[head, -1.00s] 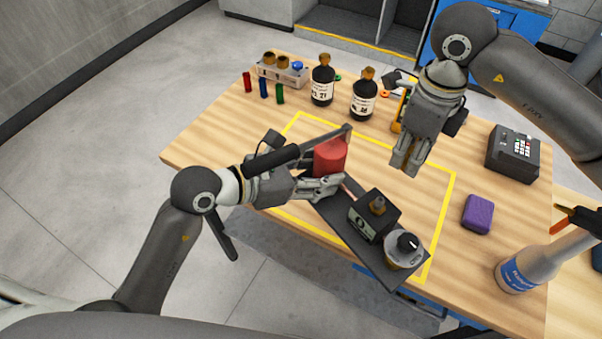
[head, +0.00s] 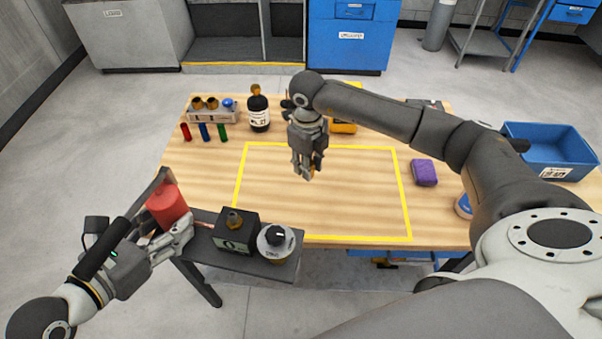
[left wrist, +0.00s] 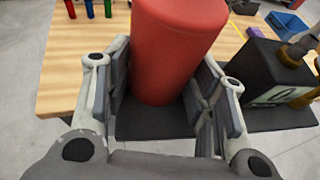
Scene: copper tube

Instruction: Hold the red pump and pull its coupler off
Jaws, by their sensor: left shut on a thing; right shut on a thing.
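The red pump (head: 167,205) is a red cylinder on a dark plate (head: 286,268), with a black box (head: 236,237) carrying a brass fitting (head: 235,219) and a white, black-knobbed gauge (head: 276,241). My left gripper (head: 172,240) is shut around the red cylinder. The left wrist view shows fingers on both sides of the cylinder (left wrist: 172,55). The pump is by the table's left front corner. My right gripper (head: 306,174) is over the marked area, apart from the pump, shut on a small orange-brown piece (head: 318,160), mostly hidden; I cannot tell whether it is the coupler.
The wooden table (head: 320,215) has a clear yellow-outlined area. Behind it are a rack (head: 212,114), small coloured tubes (head: 204,132) and a dark bottle (head: 259,112). A purple block (head: 424,172) lies at right. A blue bin (head: 548,150) stands further right.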

